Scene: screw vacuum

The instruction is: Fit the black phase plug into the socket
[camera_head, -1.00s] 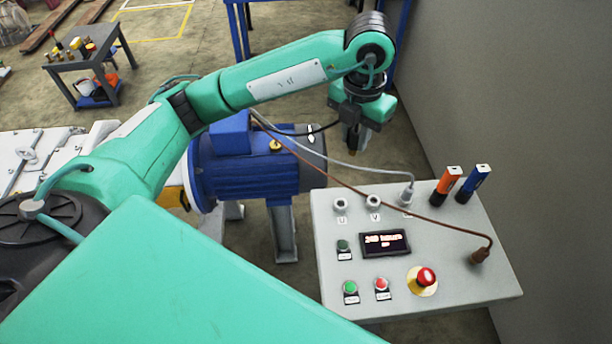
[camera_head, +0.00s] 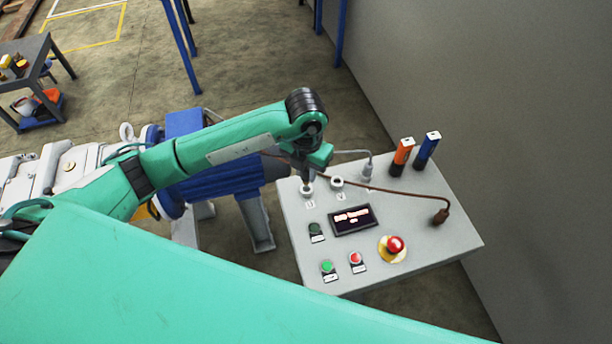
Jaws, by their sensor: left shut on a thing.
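The grey control panel (camera_head: 430,215) has sockets marked U (camera_head: 307,190) and V (camera_head: 337,183) in a row along its back edge. My left gripper (camera_head: 306,172) is directly above and behind the U socket, pointing down. It is shut on the black phase plug, which is mostly hidden by the gripper and wrist. I cannot tell whether the plug touches the socket. A grey plug (camera_head: 367,173) with a grey cable stands in the third socket. A brown plug (camera_head: 440,216) with a brown cable rests on the panel's right side. My right gripper is not in view.
An orange-and-black handle (camera_head: 402,156) and a blue-and-black one (camera_head: 427,150) stand at the panel's back right. A red emergency button (camera_head: 395,245) and a display (camera_head: 353,219) are on the panel. The blue motor (camera_head: 225,178) is behind my left arm. A grey wall is at right.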

